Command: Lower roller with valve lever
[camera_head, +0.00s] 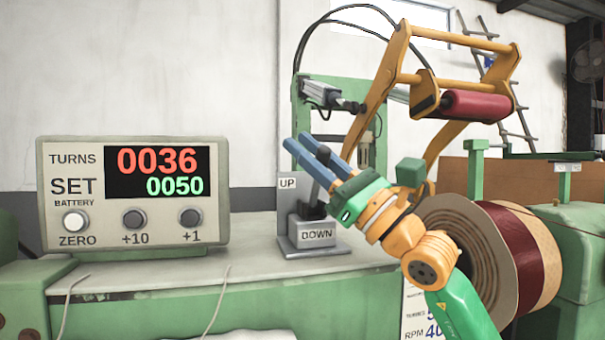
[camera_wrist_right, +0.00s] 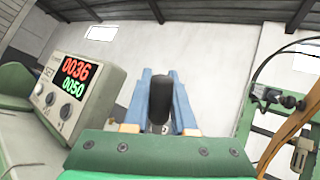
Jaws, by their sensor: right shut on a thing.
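The valve (camera_head: 312,240) is a grey block on the green bench, with an UP plate above and a DOWN label on its front. My right gripper (camera_head: 316,154), with blue fingers, is at the lever on top of the valve and largely covers it there. In the right wrist view, the lever's black handle (camera_wrist_right: 159,99) stands between the two blue fingers, and the gripper is shut on it. The dark red roller (camera_head: 478,105) hangs in a raised orange frame, apart from and above the coil (camera_head: 508,235) wound with dark red wire. My left gripper is not in view.
A counter box (camera_head: 132,195) stands on the bench left of the valve, showing TURNS 0036 and SET 0050, with ZERO, +10 and +1 buttons. A pneumatic cylinder (camera_head: 333,97) sits on the green post behind. The bench between box and valve is clear.

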